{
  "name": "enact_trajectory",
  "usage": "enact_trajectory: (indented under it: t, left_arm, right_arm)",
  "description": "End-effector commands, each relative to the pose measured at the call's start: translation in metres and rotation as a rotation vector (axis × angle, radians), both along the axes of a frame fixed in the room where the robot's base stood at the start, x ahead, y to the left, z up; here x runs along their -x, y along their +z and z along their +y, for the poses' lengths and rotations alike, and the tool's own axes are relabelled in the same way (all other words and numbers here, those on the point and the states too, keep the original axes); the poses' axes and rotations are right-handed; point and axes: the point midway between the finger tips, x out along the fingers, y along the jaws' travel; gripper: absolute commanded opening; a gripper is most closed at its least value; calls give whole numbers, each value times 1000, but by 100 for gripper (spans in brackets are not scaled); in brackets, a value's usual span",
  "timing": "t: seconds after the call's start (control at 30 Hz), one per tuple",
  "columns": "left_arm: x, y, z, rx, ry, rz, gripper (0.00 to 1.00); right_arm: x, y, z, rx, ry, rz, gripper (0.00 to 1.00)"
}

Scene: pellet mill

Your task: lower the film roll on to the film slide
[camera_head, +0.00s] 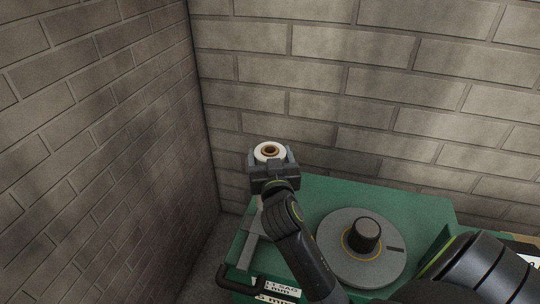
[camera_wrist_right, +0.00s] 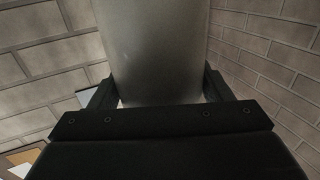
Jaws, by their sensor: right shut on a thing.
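The film roll (camera_head: 266,149) is a pale cylinder with a brown core ring at its top end. It stands upright in the jaws of my right gripper (camera_head: 271,158), which is shut on it near the back wall. In the right wrist view the roll (camera_wrist_right: 163,45) fills the space between both fingers, and its grey side runs out of the top of the picture. A grey, cross-shaped metal part (camera_head: 249,249) on the green machine, partly behind my arm, may be the film slide; I cannot tell for sure. My left gripper is not in view.
The green machine top (camera_head: 330,193) carries a large grey disc (camera_head: 337,263) with a black knob (camera_head: 364,236), right of my forearm. A black handle (camera_head: 225,277) and white labels (camera_head: 281,287) are at its front left. Brick walls (camera_head: 300,75) close off the back and left.

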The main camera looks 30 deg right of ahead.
Motion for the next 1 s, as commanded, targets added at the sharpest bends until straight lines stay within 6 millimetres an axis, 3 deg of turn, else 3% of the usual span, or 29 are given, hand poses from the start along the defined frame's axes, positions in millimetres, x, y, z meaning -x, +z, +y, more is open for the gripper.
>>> enact_trajectory:
  t: [0.37,1.0]
  left_arm:
    - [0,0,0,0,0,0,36]
    - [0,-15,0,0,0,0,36]
  right_arm:
    - [0,2,0,2,1,-6,13]
    - [0,-15,0,2,1,-6,13]
